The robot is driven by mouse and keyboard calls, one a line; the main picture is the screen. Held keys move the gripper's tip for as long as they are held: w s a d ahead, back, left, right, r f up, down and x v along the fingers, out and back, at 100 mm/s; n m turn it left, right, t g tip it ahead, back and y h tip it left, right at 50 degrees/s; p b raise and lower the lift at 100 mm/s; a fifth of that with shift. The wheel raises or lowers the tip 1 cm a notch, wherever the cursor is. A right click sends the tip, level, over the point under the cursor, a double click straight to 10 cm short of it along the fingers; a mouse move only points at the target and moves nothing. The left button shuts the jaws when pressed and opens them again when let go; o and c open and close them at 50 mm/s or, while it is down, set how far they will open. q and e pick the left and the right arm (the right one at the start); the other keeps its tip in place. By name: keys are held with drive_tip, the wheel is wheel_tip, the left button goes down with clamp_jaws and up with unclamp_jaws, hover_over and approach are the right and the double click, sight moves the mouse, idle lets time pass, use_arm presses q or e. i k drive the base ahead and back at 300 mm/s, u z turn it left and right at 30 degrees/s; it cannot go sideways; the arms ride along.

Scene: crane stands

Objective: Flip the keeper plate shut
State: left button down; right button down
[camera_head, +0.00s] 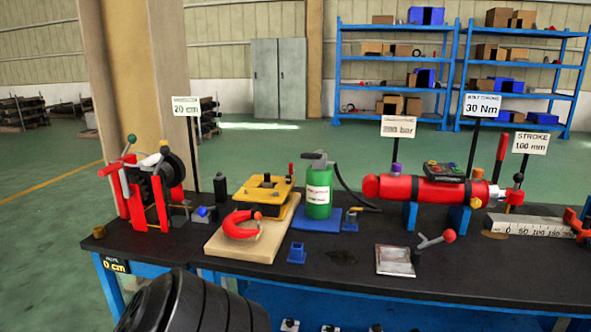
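I cannot tell for sure which part is the keeper plate. A red stand (150,200) with a dark wheel and ball-ended levers is at the left of the black bench. A yellow plate (262,192) with round holes lies on a wooden board (248,242), beside a red curved hook or shackle (250,224). A flat silver plate (395,261) lies near the front edge, and a red-ball lever (436,240) is beside it. Neither of my grippers is in view.
A green bottle (317,193) stands on a blue mat. A red cylinder (425,188) rests on blue supports (459,218), with a ruled block (530,229) to its right. Sign posts stand along the back. Black bench top (320,270) is mostly bare near the front.

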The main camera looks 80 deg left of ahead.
sight(288, 179)
drive_tip(key=u, duration=1.2)
